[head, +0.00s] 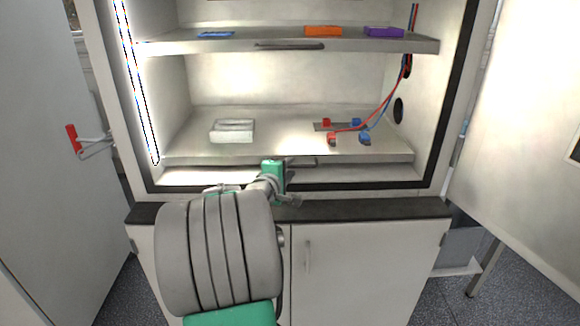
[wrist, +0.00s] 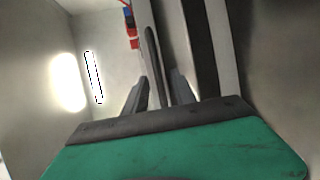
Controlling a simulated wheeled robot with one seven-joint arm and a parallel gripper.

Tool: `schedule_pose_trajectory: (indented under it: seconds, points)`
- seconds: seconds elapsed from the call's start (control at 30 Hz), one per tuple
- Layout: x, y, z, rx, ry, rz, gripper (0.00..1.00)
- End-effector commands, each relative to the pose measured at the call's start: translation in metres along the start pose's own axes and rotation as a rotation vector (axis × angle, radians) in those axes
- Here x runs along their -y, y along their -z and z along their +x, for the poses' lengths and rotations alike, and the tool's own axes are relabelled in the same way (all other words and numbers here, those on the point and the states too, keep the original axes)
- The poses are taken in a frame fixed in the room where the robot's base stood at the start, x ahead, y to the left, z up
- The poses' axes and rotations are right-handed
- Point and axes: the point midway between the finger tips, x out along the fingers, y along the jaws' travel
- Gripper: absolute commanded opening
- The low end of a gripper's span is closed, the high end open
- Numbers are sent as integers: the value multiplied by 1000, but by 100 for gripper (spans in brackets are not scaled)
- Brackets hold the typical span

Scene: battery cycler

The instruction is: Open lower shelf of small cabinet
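The small cabinet (head: 437,185) stands open in front of me, with a lower shelf (head: 370,155) and an upper shelf above it. The lower shelf has a dark bar handle (head: 303,163) at the middle of its front edge. My gripper reaches this edge from the front; its green body covers the handle's left part in the head view. In the wrist view my gripper (wrist: 158,92) has its two dark fingers apart, on either side of the handle (wrist: 152,50). Gaps show between fingers and handle. The fingertips are hidden in the head view.
On the lower shelf are a pale block (head: 232,131) and red and blue clips (head: 331,139) with wires running to the right wall. The upper shelf (head: 200,45) carries orange, purple and blue items. Open doors stand left (head: 35,150) and right (head: 520,150).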

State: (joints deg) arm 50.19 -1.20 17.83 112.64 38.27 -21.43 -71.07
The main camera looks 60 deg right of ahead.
Motion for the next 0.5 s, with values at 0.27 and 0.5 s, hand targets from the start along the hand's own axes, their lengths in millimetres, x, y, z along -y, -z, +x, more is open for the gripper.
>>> schedule_pose_trajectory:
  seconds: [0.27, 0.5]
  points:
    - [0, 1, 14, -2, 0, 2, 32]
    - [0, 1, 14, -3, 0, 3, 21]
